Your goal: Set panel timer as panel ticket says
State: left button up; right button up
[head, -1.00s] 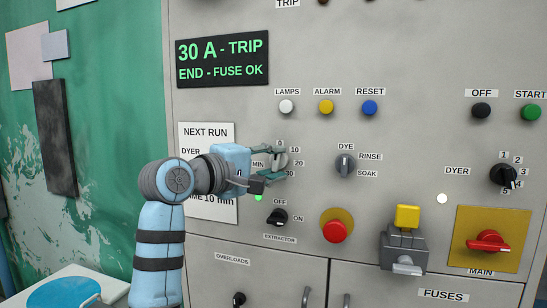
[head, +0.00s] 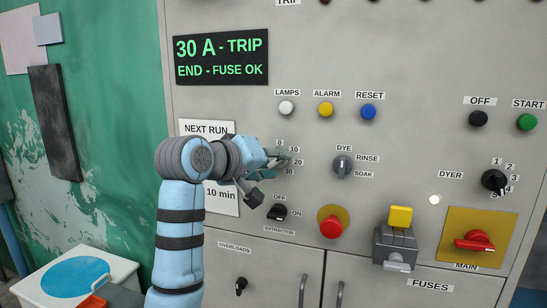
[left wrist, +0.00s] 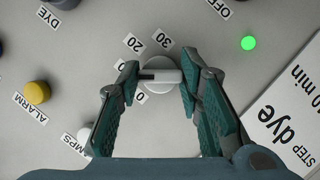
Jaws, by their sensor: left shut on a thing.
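The panel timer is a light grey knob (left wrist: 165,78) with a dark mark, among labels 0, 20 and 30; the 10 label is largely covered by a finger in the left wrist view. The dark mark points left in that view, towards the side of the covered label. My left gripper (head: 277,163) is shut on this knob, one finger on each side; it also shows in the left wrist view (left wrist: 158,85). The panel ticket (head: 221,203) reads NEXT RUN and 10 min, partly hidden by my arm; the left wrist view shows "STEP dye" on it (left wrist: 290,118). My right gripper is not in view.
Close by are the DYE knob (head: 342,166), the extractor switch (head: 277,211), a red button (head: 333,227) and the yellow alarm button (head: 326,109). A green light (left wrist: 249,43) is lit near the timer. A dark display (head: 221,58) reads "30 A - TRIP".

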pick_arm(q)
jog(key=shift+r, duration=0.15)
dwell(0.3)
jog(key=o, duration=1.2)
jog(key=shift+c, duration=0.2)
jog(key=v, duration=1.2)
